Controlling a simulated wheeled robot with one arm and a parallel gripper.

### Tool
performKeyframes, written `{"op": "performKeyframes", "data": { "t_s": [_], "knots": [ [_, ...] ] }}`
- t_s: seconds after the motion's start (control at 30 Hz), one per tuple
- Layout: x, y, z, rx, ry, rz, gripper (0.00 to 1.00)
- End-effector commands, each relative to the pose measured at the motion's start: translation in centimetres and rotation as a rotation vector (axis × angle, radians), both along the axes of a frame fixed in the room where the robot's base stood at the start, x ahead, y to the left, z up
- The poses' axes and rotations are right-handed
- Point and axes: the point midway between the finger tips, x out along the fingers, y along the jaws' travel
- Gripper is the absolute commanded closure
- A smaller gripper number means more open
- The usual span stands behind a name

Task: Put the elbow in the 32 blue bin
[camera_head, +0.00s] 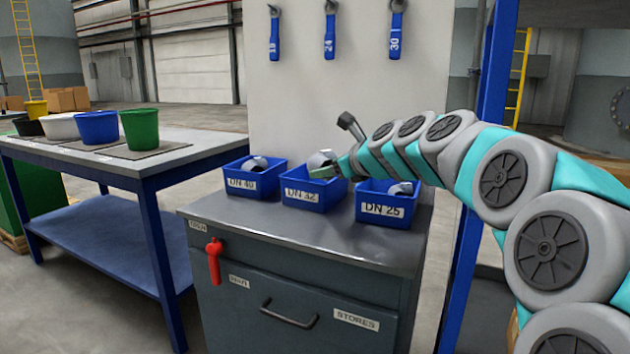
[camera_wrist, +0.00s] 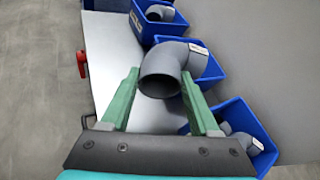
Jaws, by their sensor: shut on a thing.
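My gripper (camera_head: 332,171) is shut on a grey pipe elbow (camera_head: 321,158). In the wrist view my gripper's green fingers (camera_wrist: 160,76) grip the elbow (camera_wrist: 172,62) from both sides, its open round end facing the camera. A white label shows on its far end. The blue bin marked DN 32 (camera_head: 312,198) is the middle of three bins on the cabinet top. The elbow is at this bin, showing above its rim in the head view. In the wrist view the DN 32 bin (camera_wrist: 215,71) lies behind it. I cannot tell how far above the bin floor it is.
The DN 40 bin (camera_head: 247,188) at left and the DN 25 bin (camera_head: 384,210) at right each hold grey fittings. The grey cabinet (camera_head: 300,238) carries all three. A blue post (camera_head: 478,190) stands right of it. A table with coloured buckets (camera_head: 140,128) is at left.

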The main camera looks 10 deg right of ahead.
Motion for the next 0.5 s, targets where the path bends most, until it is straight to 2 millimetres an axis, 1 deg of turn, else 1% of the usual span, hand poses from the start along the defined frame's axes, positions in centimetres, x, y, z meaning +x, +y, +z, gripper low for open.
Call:
{"op": "performKeyframes", "data": {
  "t_s": [0.03,0.1,0.37,0.43,0.5],
  "knots": [
    [1.0,0.1,-0.1,-0.001,-0.002,0.0,1.0],
    [2.3,0.1,-0.2,0.0,-0.001,-0.001,1.0],
    [6.7,0.2,-0.7,0.0,0.0,-0.001,1.0],
    [7.7,0.2,-0.6,0.0,-0.004,-0.001,1.0],
    [8.8,0.3,-0.9,-0.001,0.0,0.0,1.0]
  ]
}}
